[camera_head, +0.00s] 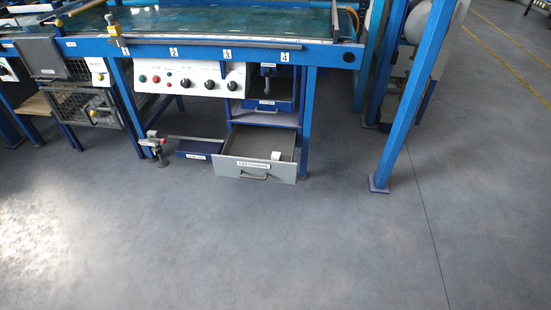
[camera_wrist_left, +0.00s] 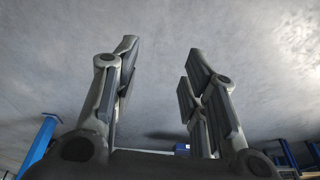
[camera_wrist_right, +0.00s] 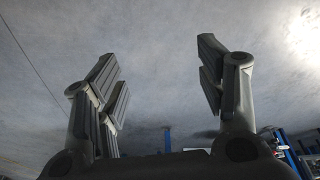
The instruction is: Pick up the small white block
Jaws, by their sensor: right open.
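My right gripper (camera_wrist_right: 157,65) shows only in the right wrist view, also open and empty. Neither gripper is in the head view, and neither wrist view shows the block.
The blue workbench (camera_head: 335,58) stands over the drawer, with a control panel (camera_head: 190,79) above and left. A small blue drawer (camera_head: 197,149) sits just left of the grey one. A blue post (camera_head: 411,100) rises at the right. The floor (camera_head: 270,245) in front is clear.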

